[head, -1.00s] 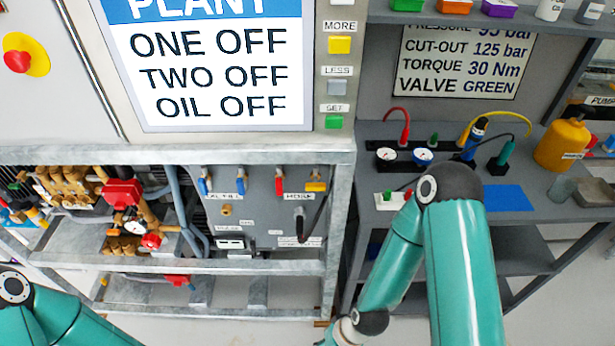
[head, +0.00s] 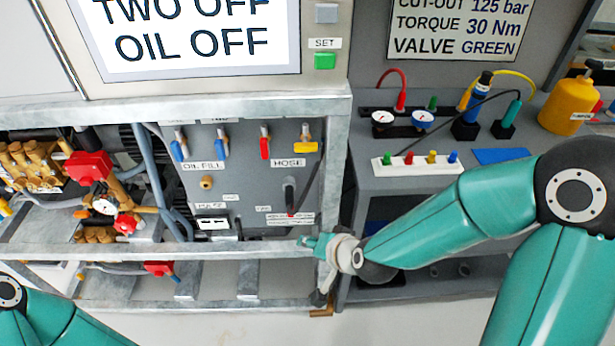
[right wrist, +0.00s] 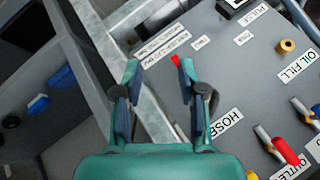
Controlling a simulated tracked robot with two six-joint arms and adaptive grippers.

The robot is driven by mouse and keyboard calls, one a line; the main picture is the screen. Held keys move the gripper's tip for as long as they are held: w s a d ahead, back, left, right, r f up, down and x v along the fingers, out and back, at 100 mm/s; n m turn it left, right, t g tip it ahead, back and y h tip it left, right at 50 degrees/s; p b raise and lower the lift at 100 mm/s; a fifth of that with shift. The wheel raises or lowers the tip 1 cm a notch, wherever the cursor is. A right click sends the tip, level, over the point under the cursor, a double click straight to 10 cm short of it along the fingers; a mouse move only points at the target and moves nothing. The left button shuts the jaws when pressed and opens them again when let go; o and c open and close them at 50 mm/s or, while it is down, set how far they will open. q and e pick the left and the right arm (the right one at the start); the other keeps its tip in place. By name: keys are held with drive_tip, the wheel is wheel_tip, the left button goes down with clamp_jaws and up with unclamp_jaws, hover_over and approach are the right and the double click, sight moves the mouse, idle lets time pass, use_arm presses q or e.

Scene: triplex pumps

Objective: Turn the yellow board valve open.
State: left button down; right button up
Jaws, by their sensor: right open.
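The yellow board valve (head: 306,146) is at the upper right of the grey valve board, its yellow handle lying sideways above the HOSE label. My right gripper (head: 310,241) is by the frame's right post, below and apart from the valve. In the right wrist view my right gripper (right wrist: 158,78) is open, with nothing between its fingers. There the HOSE label (right wrist: 226,123) lies right of the fingers, and a yellow-orange piece at the bottom edge is too cut off to identify surely. My left gripper is out of view; only its arm shows at lower left.
A red valve (head: 264,147) and two blue valves (head: 179,150) sit left of the yellow one. The galvanized post (head: 335,165) stands between the board and the grey bench (head: 365,195). The board's lower front is fairly clear.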

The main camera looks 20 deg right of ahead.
wheel_tip(320, 180, up, 10)
drive_tip(key=d+m+t+b, duration=0.1)
drive_tip(key=m+t+b, duration=0.45)
drive_tip(key=b, duration=0.25)
use_arm(q)
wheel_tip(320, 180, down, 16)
drive_tip(key=b, duration=0.5)
use_arm(e)
drive_tip(key=m+t, duration=0.4)
approach(308, 151)
drive_tip(key=w+p, duration=0.2)
drive_tip(key=w, duration=0.1)
drive_tip(key=w+a+p, duration=0.1)
drive_tip(key=w+p, duration=0.1)
drive_tip(key=w, duration=0.1)
drive_tip(key=w+p, duration=0.2)
drive_tip(key=w, duration=0.1)
drive_tip(key=shift+w+a, duration=0.2)
drive_tip(key=shift+w, duration=0.2)
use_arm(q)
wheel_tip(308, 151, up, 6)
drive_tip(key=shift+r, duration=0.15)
use_arm(e)
clamp_jaws()
drive_tip(key=shift+a, duration=0.15)
